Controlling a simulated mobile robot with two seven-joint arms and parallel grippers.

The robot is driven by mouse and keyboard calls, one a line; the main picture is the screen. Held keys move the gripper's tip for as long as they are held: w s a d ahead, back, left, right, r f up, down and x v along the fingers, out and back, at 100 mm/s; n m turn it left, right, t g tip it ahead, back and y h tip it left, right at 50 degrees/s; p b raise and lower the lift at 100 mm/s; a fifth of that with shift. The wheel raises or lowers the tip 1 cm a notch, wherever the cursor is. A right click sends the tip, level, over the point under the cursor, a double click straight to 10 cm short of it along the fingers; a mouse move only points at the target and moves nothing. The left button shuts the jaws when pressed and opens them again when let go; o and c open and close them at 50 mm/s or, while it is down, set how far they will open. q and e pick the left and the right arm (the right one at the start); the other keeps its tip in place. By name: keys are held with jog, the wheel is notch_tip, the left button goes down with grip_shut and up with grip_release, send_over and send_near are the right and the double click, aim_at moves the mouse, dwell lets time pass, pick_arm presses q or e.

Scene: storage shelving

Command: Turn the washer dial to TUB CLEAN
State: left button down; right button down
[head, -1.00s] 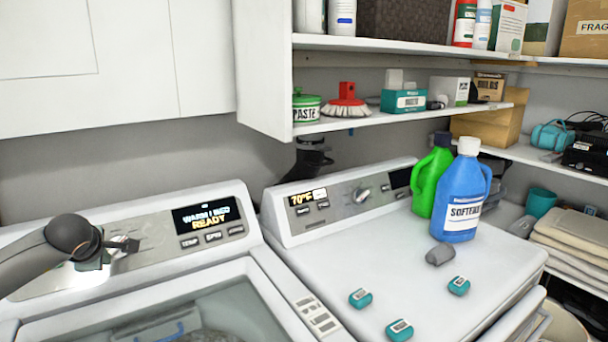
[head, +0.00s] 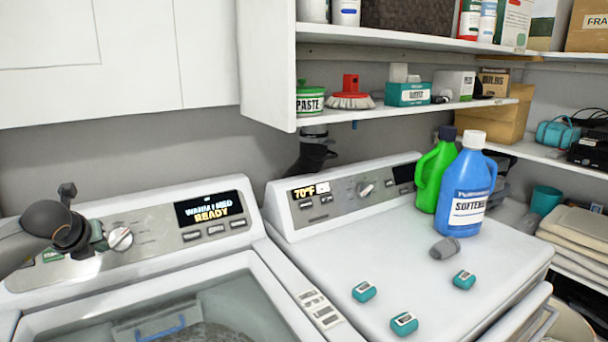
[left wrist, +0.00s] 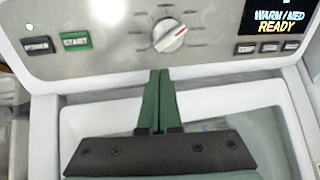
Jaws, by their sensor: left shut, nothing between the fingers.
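The washer dial (head: 120,239) is a round silver knob on the washer's grey control panel. In the left wrist view the dial (left wrist: 169,36) shows a red pointer mark aimed to the upper right, and the labels around it are too small to read. My left gripper (head: 101,236) is close beside the dial, on its left in the head view. In the left wrist view its green fingers (left wrist: 160,74) are together and empty, with the tips just below the dial and apart from it. My right gripper is not in view.
The washer display (head: 209,208) reads WARM / MED READY. START (left wrist: 76,40) and POWER (left wrist: 38,45) buttons lie left of the dial. The dryer (head: 400,255) stands to the right, with a blue softener bottle (head: 467,190) and a green bottle (head: 433,180) on top.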

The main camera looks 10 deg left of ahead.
aim_at(120, 239)
pick_arm(q)
jog(key=shift+w+a+f+n+t+h+b, duration=0.15)
jog(key=shift+w+a+f+n, duration=0.5)
jog(key=shift+n, duration=2.2)
jog(key=shift+w+a+f+n+t+h+b, duration=0.2)
jog(key=shift+w+a+f+n, duration=0.5)
jog(key=shift+n, duration=2.1)
jog(key=shift+w+a+f+n+t+y+b, duration=0.25)
jog(key=shift+a+n, duration=0.65)
jog(key=shift+n, duration=1.95)
jog(key=shift+f, duration=0.1)
